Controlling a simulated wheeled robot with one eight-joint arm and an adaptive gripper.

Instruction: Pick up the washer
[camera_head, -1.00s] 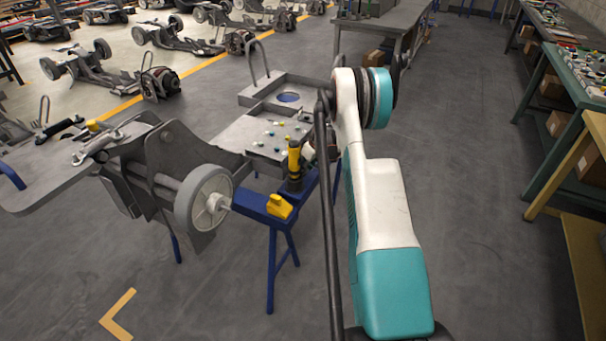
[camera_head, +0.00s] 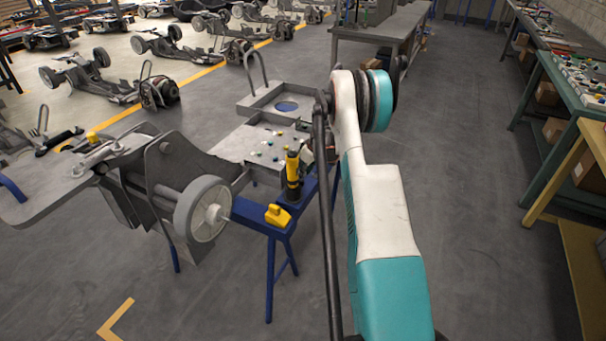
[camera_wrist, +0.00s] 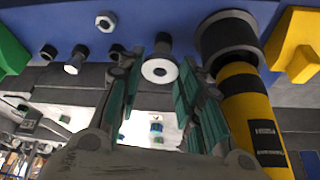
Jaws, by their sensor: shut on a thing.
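The washer (camera_wrist: 148,71), a pale flat ring with a dark hole, shows in the wrist view between the tips of my gripper (camera_wrist: 160,76). The green-padded fingers are shut on it, one on each side. A dark bolt (camera_wrist: 163,42) stands just behind it against the blue beam. In the head view my arm hides most of my gripper, and the washer cannot be made out.
A black and yellow cylindrical tool (camera_head: 292,178) stands on the blue stand (camera_head: 258,219), close to my gripper's right in the wrist view (camera_wrist: 251,105). A yellow block (camera_head: 278,215) sits nearby. A grey wheel (camera_head: 196,208) is left of it. Floor right of my arm is clear.

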